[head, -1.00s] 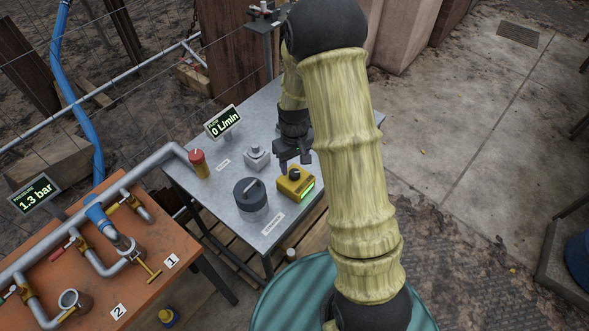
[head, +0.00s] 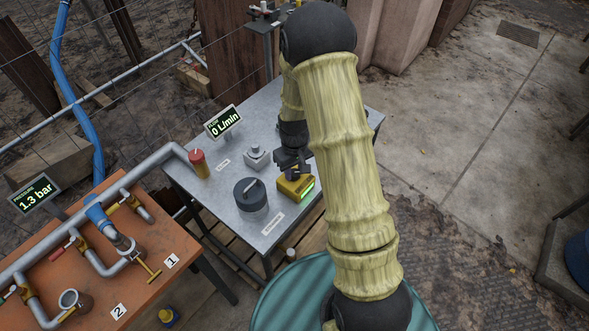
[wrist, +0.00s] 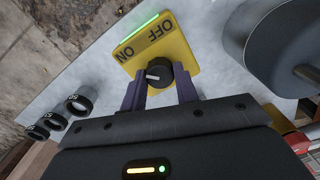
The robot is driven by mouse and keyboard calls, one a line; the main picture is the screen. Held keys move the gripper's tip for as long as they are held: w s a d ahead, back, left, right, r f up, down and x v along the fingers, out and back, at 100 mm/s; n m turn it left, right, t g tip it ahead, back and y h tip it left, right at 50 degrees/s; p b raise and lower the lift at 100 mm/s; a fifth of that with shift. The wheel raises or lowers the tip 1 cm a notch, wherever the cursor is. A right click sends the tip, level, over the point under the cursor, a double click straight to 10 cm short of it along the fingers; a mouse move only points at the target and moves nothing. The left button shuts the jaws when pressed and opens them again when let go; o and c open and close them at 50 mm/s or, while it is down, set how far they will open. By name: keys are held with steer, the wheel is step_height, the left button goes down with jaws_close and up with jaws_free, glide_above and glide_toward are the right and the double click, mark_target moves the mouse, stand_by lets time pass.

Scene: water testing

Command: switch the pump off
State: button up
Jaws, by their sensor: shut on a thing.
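The yellow pump switch box (head: 296,187) sits on the grey metal table, with a lit green strip along one edge. It also shows in the wrist view (wrist: 185,45), with ON and OFF lettering upside down. Its black knob (wrist: 158,74) has a white mark pointing left in that view, to the ON side. My gripper (head: 292,166) is over the box from above, its two purple fingers (wrist: 160,92) on either side of the knob, shut on it. In the head view the gripper hides the knob.
A dark grey cylinder with a handle (head: 250,196) stands close beside the box. The flow display (head: 223,122) reads 0 L/min; the pressure display (head: 35,195) reads 1.3 bar.

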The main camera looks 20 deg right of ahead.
steer(key=shift+m, duration=0.5)
steer(key=m+p, duration=0.1)
steer(key=m, duration=0.2)
steer(key=shift+r+m, duration=0.1)
steer(key=shift+m, duration=0.2)
steer(key=m+p, duration=0.1)
steer(key=m, duration=0.3)
steer(key=shift+m, duration=0.3)
steer(key=m+p, duration=0.2)
steer(key=m, duration=0.2)
steer(key=shift+m, duration=0.3)
steer(key=m+p, duration=0.1)
steer(key=m, duration=0.3)
steer(key=shift+w+p, duration=0.1)
steer(key=shift+p, duration=0.2)
steer(key=o, duration=1)
